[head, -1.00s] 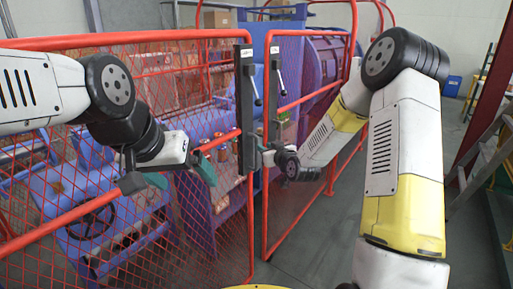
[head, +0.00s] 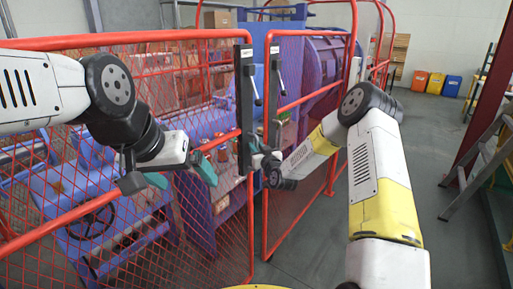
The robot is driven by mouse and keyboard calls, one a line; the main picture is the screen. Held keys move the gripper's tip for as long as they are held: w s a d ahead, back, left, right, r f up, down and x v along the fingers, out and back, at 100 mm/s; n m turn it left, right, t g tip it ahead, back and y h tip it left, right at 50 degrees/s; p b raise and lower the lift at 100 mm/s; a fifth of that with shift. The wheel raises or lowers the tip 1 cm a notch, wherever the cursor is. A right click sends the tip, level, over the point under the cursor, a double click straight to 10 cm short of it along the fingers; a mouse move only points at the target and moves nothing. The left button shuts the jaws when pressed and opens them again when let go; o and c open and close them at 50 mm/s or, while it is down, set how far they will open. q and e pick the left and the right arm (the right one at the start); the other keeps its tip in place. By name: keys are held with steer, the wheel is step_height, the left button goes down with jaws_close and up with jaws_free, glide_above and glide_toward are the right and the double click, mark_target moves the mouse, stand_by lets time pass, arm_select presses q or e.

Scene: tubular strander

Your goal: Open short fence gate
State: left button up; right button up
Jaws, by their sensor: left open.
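Two red-framed mesh panels meet at dark upright latch plates with a narrow gap between them. The wide left panel (head: 215,230) carries a black latch handle (head: 257,92). The shorter right panel (head: 310,99), which looks like the short gate, carries another handle (head: 281,82). My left gripper (head: 182,174) is open, its teal fingertips spread in front of the left panel near its middle red bar. My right gripper (head: 262,160) is at the lower end of the latch plates; its fingers are too small and hidden to read, and I cannot tell whether it touches the gate.
Blue and purple machinery (head: 325,62) stands behind the mesh. A grey stepladder (head: 480,160) stands at the right. Orange, yellow and blue bins (head: 436,83) are at the back right. The grey floor (head: 425,150) between my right arm and the ladder is clear.

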steer(key=shift+w, duration=0.1)
jaws_close()
stand_by(1.4)
